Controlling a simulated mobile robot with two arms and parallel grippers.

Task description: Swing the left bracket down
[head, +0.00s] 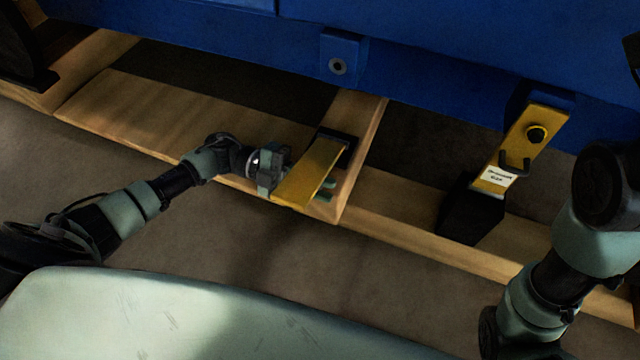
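The left bracket is a flat yellow bar (311,174) with a black end piece (338,145). It lies over a wooden crosspiece, below a blue block with a round hole (338,67), and is apart from that block. My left gripper (325,190) reaches it from the left. The gripper's body is at the bar's left edge and green fingertips show past its right edge. The bar hides the middle of the fingers, so I cannot tell whether they grip it. My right arm (590,245) is at the right edge; its gripper does not show.
A second yellow bracket (534,127) with a black bolt, a hook, a white label and a black foot (470,212) is on the blue body (420,50) at right. Wooden beams (170,108) form a frame around dark gaps. Bare floor (400,290) lies in front.

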